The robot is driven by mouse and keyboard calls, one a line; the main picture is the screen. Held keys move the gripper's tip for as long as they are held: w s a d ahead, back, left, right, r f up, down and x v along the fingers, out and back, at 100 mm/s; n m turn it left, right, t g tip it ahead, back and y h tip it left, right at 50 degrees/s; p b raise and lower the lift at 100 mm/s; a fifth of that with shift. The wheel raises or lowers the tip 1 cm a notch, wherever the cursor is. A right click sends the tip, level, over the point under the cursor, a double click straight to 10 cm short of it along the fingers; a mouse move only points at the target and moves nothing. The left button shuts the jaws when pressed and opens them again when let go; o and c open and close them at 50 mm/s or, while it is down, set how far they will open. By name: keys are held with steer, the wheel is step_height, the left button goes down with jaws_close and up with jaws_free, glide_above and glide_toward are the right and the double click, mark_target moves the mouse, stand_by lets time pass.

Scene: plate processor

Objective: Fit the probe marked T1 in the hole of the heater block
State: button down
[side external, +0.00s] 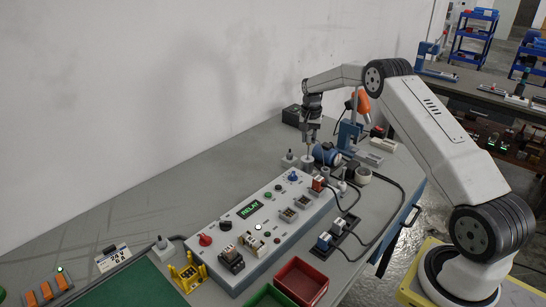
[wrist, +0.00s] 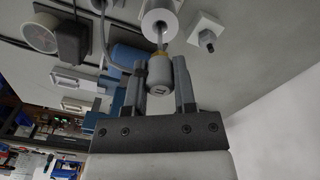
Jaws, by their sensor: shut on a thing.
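In the wrist view my gripper (wrist: 159,68) is shut on a probe (wrist: 159,74), a grey cylindrical body with a yellowish collar and a thin metal rod. A small dark mark shows on the body, too small to read. The rod points at the hole of a round white block (wrist: 149,17), which looks like the heater block. I cannot tell whether the tip is in the hole or just over it. In the side view my gripper (side external: 308,143) points down over a pale round piece (side external: 307,162) at the far end of the bench; the probe is hard to make out there.
A blue motor-like part (side external: 327,153) lies close to the right of my gripper. A small post on a square base (side external: 289,159) stands close to the left.

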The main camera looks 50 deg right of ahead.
steer(key=shift+f, duration=2.55)
stand_by(1.1)
steer(key=shift+c, duration=1.7)
jaws_free()
steer(key=shift+r, duration=3.9)
steer(key=shift+a, duration=0.1)
